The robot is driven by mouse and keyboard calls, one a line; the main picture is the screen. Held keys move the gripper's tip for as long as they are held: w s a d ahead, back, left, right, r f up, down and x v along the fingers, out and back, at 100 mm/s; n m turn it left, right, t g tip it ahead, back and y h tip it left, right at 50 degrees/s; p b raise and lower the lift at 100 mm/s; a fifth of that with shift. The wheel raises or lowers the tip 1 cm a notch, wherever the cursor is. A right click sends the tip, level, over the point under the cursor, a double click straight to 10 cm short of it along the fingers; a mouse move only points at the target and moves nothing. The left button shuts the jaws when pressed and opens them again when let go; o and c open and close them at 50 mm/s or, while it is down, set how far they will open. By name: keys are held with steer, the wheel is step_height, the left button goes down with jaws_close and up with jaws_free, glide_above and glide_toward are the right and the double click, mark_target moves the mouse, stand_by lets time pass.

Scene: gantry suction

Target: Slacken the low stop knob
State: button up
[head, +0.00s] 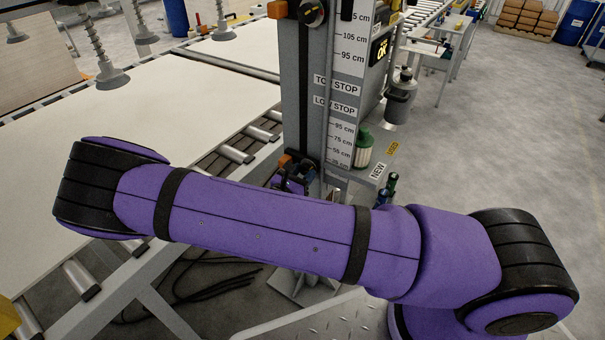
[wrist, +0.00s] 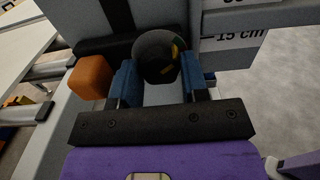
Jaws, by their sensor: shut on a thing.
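In the wrist view, the low stop knob (wrist: 157,58) is a round black knob with a small yellow-orange mark and a green mark on its face. My gripper (wrist: 157,75) has its two blue fingers on either side of the knob and is shut on it. An orange block (wrist: 90,76) sits just left of the left finger. In the head view my gripper (head: 296,178) shows small beside the lower post, mostly behind my purple arm. The knob is hidden there. The "LOW STOP" label (head: 334,105) is on the post above.
The grey post (head: 296,90) carries a cm scale and an upper black knob (head: 313,13). A roller conveyor with a white board (head: 150,110) lies to the left, with suction cups (head: 112,77) above it. Bottles stand right of the post. Open floor lies at the right.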

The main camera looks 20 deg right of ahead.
steer(key=shift+n, duration=0.3)
steer(key=n, duration=0.3)
steer(key=shift+n, duration=1.7)
steer(key=o, duration=0.9)
steer(key=v, duration=1)
steer(key=shift+s+a, duration=0.25)
steer(key=shift+a, duration=0.05)
